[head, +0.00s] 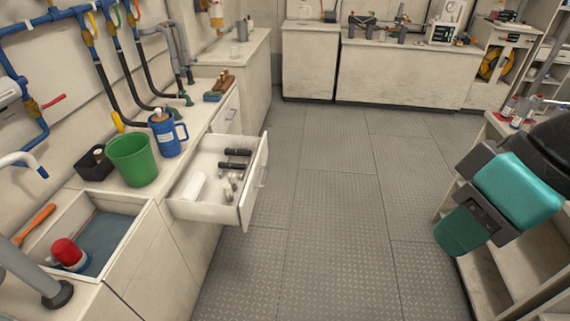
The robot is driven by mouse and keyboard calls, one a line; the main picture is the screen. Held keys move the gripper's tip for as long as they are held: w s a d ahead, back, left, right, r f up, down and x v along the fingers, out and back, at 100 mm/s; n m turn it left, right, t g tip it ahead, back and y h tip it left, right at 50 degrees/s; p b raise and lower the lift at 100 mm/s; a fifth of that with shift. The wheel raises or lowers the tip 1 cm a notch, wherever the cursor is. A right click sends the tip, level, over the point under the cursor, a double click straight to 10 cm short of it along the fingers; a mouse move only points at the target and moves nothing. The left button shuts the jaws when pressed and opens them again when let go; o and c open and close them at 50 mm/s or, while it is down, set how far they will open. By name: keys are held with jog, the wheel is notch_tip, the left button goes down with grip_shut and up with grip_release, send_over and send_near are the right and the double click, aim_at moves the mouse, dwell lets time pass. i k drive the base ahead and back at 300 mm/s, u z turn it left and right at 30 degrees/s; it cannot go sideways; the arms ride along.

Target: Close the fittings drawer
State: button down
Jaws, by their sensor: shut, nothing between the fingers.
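The fittings drawer (246,205) stands pulled out from the left counter in the head view. Its pale front with a handle (263,177) faces the aisle. Inside lie two dark cylindrical pieces (235,158), several small metal fittings (229,186) and a white roll-like item (194,187). Teal and dark parts of my arm (517,190) are at the right, well apart from the drawer across the aisle. I see no gripper fingers in this view.
A sink (98,240) holding a red-capped item is nearer. The grey floor (325,215) is clear. Shelving (498,265) stands at the right, by my arm.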

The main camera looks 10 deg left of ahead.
aim_at(211, 205)
jog(key=z, duration=0.05)
jog(key=i, duration=0.7)
jog(key=u, duration=0.6)
jog(key=i, duration=0.5)
jog(key=u, duration=0.4)
